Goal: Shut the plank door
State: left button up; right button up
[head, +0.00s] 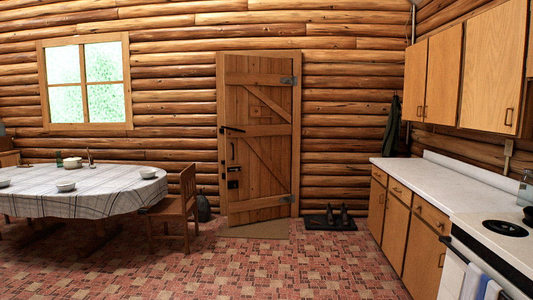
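The plank door (258,140) stands in the log wall straight ahead, across the room. It has diagonal braces, with hinges (288,81) on its right side and a dark handle (233,129) and latch parts near its left edge. Its bottom edge slants down toward the left, so the door appears ajar, with its left edge swung a little into the room. The wooden frame (297,135) shows around it. Neither of my grippers is in view.
A chair (178,207) and a cloth-covered table (95,188) stand left of the door. A doormat (254,231) lies before it, and a boot tray (330,223) sits to its right. Cabinets and a counter (430,177) line the right. The tiled floor between is clear.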

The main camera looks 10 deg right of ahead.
aim_at(262, 192)
jog(key=i+u, duration=0.15)
jog(key=i, duration=5.85)
